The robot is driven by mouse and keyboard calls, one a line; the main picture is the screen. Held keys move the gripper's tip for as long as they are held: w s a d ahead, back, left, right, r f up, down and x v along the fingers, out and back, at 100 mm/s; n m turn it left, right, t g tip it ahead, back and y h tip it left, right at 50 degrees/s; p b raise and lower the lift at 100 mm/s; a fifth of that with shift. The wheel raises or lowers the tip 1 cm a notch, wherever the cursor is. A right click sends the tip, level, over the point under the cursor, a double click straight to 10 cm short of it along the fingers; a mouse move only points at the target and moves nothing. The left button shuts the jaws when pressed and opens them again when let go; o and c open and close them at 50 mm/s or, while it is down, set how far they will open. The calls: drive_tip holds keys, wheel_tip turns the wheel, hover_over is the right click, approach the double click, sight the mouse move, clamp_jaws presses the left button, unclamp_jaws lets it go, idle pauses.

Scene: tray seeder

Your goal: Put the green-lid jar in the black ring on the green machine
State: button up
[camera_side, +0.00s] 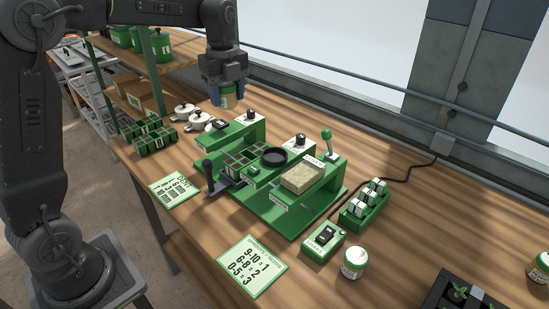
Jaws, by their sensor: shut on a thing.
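My gripper (225,94) hangs at the upper middle, pointing down, shut on a small jar (228,102) with green and pale parts showing between the fingers. The fingers hide much of the jar, and its lid is hard to make out. The jar is held up in the air, apart from the green machine (262,205). The black ring (274,157) sits on the machine, lower and to the right of the jar in the picture. The ring looks empty.
A tan block (303,178) lies on the machine, right of the ring. A dark-handled lever (209,170) stands at its left. White pots (201,121) stand behind left.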

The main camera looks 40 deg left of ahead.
drive_tip(key=shift+d+f, duration=0.1)
drive_tip(key=shift+f, duration=0.4)
hover_over(274, 159)
drive_tip(key=f, duration=0.7)
drive_tip(key=shift+w+f, duration=0.1)
drive_tip(key=shift+w, duration=0.1)
drive_tip(key=shift+f, duration=1.95)
drive_tip(key=shift+f, duration=0.2)
drive_tip(key=shift+s+f, duration=0.15)
drive_tip(key=shift+f, duration=0.45)
drive_tip(key=o, duration=0.9)
drive_tip(key=shift+o, duration=0.2)
wheel_tip(274, 159, up, 14)
